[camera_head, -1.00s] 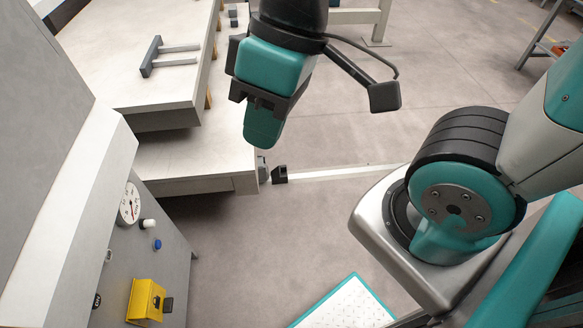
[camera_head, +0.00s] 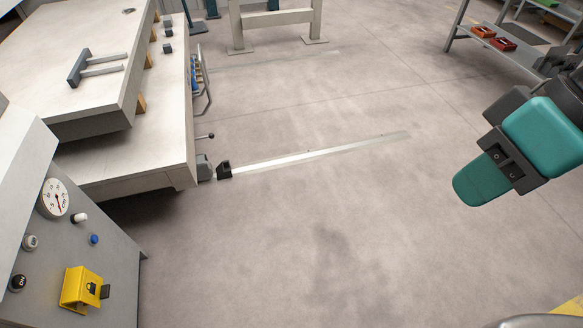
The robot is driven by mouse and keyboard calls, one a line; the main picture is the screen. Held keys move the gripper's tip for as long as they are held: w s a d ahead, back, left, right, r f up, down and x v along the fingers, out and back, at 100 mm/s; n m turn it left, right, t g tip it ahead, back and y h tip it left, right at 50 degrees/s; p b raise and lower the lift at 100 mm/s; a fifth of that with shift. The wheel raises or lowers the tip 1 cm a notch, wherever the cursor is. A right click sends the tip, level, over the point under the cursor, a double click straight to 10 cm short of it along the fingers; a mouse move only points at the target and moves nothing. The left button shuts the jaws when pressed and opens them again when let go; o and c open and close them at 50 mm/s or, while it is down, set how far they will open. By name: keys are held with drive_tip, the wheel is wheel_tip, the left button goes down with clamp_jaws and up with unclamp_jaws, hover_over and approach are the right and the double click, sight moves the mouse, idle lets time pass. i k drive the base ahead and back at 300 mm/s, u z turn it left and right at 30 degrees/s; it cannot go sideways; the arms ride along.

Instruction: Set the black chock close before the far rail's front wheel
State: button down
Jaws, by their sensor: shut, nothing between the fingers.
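The black chock (camera_head: 224,170) is a small dark block standing at the left end of the nearer pale floor rail (camera_head: 320,153). A grey wheel part (camera_head: 204,168) at the lower corner of the white machine table (camera_head: 150,160) is just left of the chock. I cannot tell whether they touch. The farther floor rail (camera_head: 275,61) is a faint strip behind; no wheel shows clearly on it. My gripper (camera_head: 476,187), teal and dark, is at the right, well away from the chock. It is shut and empty.
A grey control panel (camera_head: 110,250) with a gauge and a yellow lock box (camera_head: 85,288) stands at lower left. A pale metal frame (camera_head: 272,20) stands at the back, a shelf with red bins (camera_head: 502,43) at upper right. The middle floor is clear.

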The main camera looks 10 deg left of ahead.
sight(223, 170)
drive_tip(key=z, duration=0.45)
drive_tip(key=i, duration=1.85)
drive_tip(key=u, duration=1.05)
drive_tip(key=i, duration=0.8)
drive_tip(key=u, duration=1.2)
drive_tip(key=i, duration=0.3)
drive_tip(key=u, duration=0.2)
